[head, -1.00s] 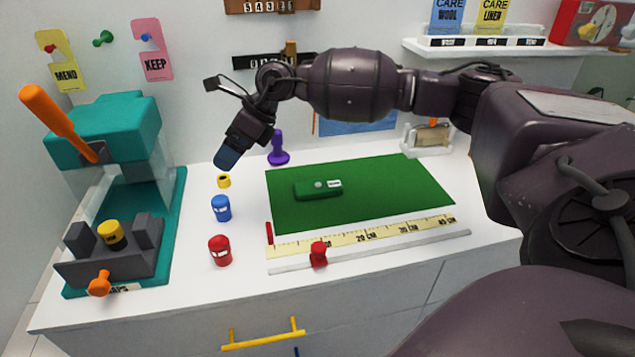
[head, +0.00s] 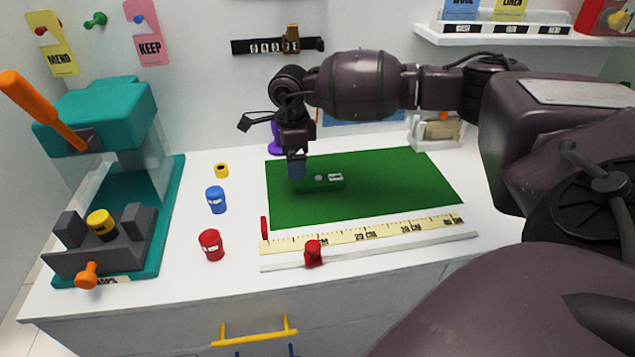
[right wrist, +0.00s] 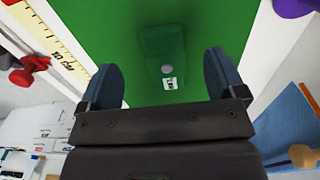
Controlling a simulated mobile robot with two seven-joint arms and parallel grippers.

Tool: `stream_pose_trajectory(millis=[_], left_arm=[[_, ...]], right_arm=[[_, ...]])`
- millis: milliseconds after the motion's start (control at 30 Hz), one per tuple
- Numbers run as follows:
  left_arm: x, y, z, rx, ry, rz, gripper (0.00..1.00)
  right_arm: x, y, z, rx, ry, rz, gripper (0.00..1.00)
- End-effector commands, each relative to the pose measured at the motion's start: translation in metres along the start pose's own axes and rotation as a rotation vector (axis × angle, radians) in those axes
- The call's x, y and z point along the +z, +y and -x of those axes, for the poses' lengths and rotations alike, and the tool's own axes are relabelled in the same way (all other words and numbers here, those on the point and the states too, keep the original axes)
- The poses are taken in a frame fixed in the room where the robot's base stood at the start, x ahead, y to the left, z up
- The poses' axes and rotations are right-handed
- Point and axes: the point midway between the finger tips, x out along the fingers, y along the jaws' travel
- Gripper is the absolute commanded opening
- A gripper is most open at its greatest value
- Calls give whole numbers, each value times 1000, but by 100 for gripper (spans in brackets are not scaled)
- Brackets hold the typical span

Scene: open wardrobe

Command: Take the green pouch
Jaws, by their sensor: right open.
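The green pouch (head: 326,183) lies flat on the green mat (head: 400,185), near the mat's left part. It has a round grey snap and a small white label. In the right wrist view the pouch (right wrist: 163,45) lies ahead, between the lines of the two fingers. My right gripper (head: 297,168) is above the pouch's left end, pointing down, and partly hides it. In the right wrist view my right gripper (right wrist: 165,80) is open and empty, with blue-grey fingers apart. Whether the fingertips touch the pouch I cannot tell. My left gripper is not in view.
A teal press (head: 100,120) with an orange lever stands at left. Blue (head: 216,200), red (head: 211,245) and yellow (head: 221,170) small items stand left of the mat. A ruler (head: 360,234) lies along its front. A purple item (head: 275,138) stands behind my gripper.

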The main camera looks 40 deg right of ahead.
Motion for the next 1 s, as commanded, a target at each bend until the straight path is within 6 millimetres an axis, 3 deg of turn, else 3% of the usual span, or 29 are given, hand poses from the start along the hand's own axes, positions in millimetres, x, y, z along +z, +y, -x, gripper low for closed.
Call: stream_pose_trajectory(millis=[67, 333, 600, 867, 1000], left_arm=[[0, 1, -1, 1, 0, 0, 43], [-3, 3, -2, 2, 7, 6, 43], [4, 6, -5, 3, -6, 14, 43], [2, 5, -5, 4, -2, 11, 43], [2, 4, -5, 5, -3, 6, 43]], right_arm=[[0, 1, -12, 4, 1, 0, 89], [0, 0, -29, 3, 0, 0, 89], [1, 0, -65, 4, 0, 0, 89], [1, -1, -67, 0, -2, 0, 89], [1, -1, -67, 0, -2, 0, 71]])
